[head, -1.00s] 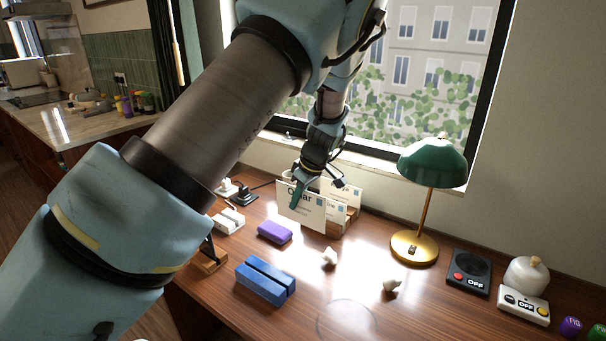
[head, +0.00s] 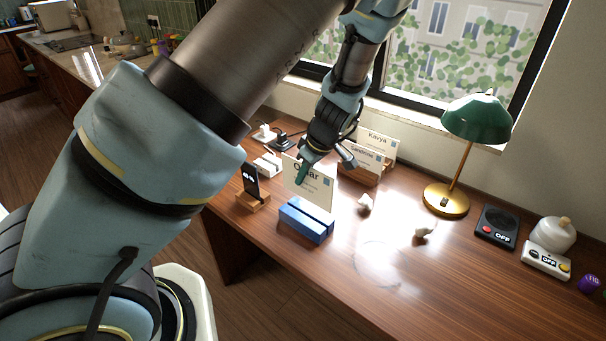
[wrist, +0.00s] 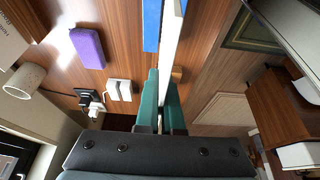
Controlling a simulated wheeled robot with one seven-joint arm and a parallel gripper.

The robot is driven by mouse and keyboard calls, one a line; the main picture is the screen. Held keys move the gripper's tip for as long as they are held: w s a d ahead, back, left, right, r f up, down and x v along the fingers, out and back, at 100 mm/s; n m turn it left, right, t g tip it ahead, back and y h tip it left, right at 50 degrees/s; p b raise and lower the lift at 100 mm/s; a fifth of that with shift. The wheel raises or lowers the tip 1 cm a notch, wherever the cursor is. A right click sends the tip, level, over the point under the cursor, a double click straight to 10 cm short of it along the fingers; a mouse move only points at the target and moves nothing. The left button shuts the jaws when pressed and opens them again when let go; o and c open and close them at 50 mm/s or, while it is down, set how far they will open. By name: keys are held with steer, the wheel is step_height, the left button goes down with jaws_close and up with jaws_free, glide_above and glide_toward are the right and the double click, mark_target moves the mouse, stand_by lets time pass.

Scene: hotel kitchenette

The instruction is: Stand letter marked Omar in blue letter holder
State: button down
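The white letter marked Omar (head: 318,190) is upright in my gripper (head: 304,170), above the blue letter holder (head: 303,226). In the head view its lower edge meets the top of the holder; I cannot tell whether it is inside the slot. The green fingers of my gripper (wrist: 160,100) are shut on the letter.
Letters marked Sandrine (head: 361,160) and Kavya (head: 378,145) stand in a wooden holder at the back. A phone on a stand (head: 251,182) is left of the blue holder. A purple block (wrist: 88,47), white pieces (head: 365,203) and a green lamp (head: 476,118) are nearby.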

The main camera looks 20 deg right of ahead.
mark_target(316, 179)
steer(key=shift+f+b, duration=3.2)
steer(key=shift+f, duration=1.3)
steer(key=c, duration=1)
jaws_free()
steer(key=b+v, duration=0.1)
steer(key=v, duration=1)
steer(key=shift+b, duration=0.35)
steer(key=shift+s+a+r+m+g+h, duration=0.35)
steer(key=shift+a+r+m, duration=0.6)
steer(key=shift+a, duration=4.35)
steer(key=shift+s+a+r+m+g+h, duration=0.3)
steer(key=shift+a+m, duration=1.1)
steer(key=shift+a, duration=3.85)
steer(key=shift+s+a+r+m+g+h, duration=0.1)
steer(key=shift+a+r+m+g+h, duration=0.7)
steer(key=shift+a, duration=4.5)
